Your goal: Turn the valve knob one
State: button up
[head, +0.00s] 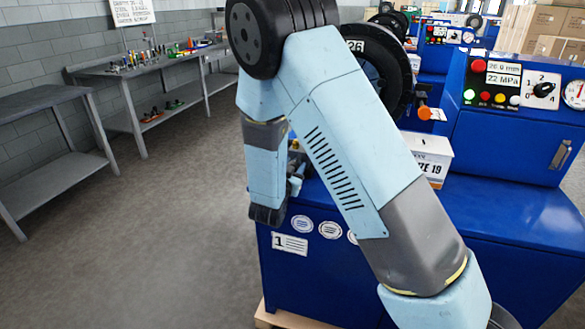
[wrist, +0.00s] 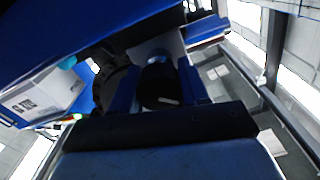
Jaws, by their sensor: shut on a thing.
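In the wrist view, my gripper (wrist: 159,82) has one finger on each side of a dark round knob (wrist: 158,86) with a small pale mark, and is shut on it. In the head view, my gripper (head: 297,180) shows only in part above the blue machine's left end; my arm hides the knob there. The blue machine (head: 295,278) carries a plate marked 1 and round white labels on its front. Which way the knob is turned cannot be told.
The machine's panel (head: 510,82) has a red button, a display, lamps, a black selector and a gauge. A white box (head: 432,158) marked 19 stands on the machine. Workbenches (head: 150,65) with small parts line the left wall. The floor (head: 150,240) between is clear.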

jog(key=o, duration=1.1)
jog(key=shift+c, duration=0.2)
jog(key=v, duration=1.4)
jog(key=shift+w, duration=0.1)
